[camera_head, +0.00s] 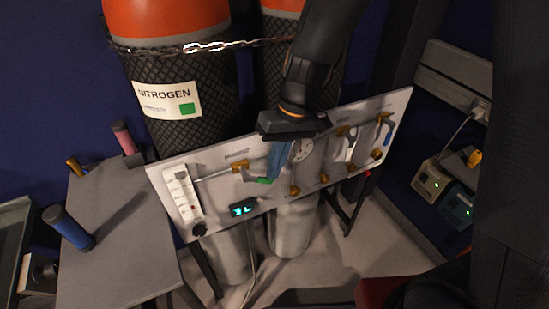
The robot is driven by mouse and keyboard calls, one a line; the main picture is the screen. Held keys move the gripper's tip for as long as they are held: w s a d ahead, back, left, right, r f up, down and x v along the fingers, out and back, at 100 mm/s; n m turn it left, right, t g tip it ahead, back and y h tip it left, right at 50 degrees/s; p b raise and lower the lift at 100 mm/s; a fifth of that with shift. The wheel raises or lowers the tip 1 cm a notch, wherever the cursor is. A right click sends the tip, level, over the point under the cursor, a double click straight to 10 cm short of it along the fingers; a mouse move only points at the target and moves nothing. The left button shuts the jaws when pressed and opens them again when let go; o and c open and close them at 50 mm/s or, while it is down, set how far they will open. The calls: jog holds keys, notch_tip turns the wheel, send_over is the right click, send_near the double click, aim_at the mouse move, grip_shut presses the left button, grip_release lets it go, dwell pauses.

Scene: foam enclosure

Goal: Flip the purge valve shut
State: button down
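A white valve panel (220,205) stands tilted in front of the gas cylinders. On its left half is a brass valve (240,168), fed by a metal tube from the left, with a small label above it that I cannot read. A green handle end (264,181) sits just right of this valve. My gripper (275,165) comes down from above, with a dark body and a blue finger part beside the green handle. I cannot tell whether it touches the handle. Its other finger is hidden, so its opening does not show. Which valve is marked purge cannot be read.
A chained nitrogen cylinder (185,100) stands behind. A grey table (120,235) is at left, a shelf at right.

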jog(key=shift+f+b, duration=0.65)
jog(key=shift+f, duration=0.65)
jog(key=w+d+r, duration=0.4)
jog(key=d+r, duration=0.4)
jog(key=d, duration=0.2)
jog(key=shift+w+r, duration=0.2)
jog(key=shift+w, duration=0.15)
